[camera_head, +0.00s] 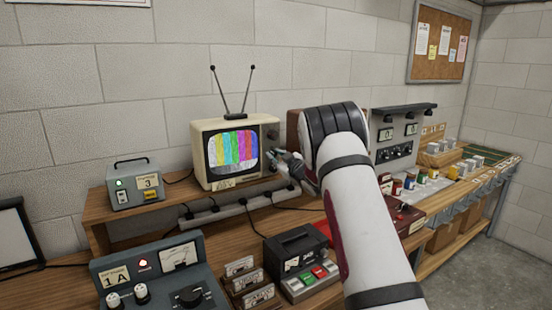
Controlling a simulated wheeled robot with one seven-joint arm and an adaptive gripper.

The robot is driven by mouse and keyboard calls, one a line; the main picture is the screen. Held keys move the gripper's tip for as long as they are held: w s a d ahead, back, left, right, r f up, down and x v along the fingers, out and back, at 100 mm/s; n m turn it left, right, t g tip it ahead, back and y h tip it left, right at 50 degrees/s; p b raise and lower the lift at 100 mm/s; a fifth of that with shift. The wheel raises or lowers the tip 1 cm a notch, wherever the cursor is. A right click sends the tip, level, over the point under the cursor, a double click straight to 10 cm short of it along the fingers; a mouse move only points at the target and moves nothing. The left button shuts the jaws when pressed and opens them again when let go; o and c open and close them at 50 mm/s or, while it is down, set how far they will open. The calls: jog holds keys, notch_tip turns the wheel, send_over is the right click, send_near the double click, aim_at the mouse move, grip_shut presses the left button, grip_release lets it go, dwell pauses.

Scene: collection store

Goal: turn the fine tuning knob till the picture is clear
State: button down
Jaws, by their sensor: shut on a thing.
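A small cream television (204,165) with a two-rod antenna stands on the raised wooden shelf. Its screen (233,149) shows vertical colour bars, with a pale grey band along the bottom; fine detail is too small to judge. A dark knob (271,133) shows high on the right side of its front. My gripper (279,162) is at the lower right of the front, shut on the fine tuning knob. The gripper hides most of that knob, and my arm comes in from the lower right.
Below are a blue-grey control panel (165,265), cassettes (247,274) and a black device with coloured buttons (294,262). A socket strip (235,209) runs below the television. My arm hides part of the bench.

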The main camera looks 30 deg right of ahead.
jog(key=c, duration=1.4)
grip_release()
jog(key=s, duration=1.2)
jog(key=shift+f, duration=0.15)
jog(key=shift+a, duration=0.1)
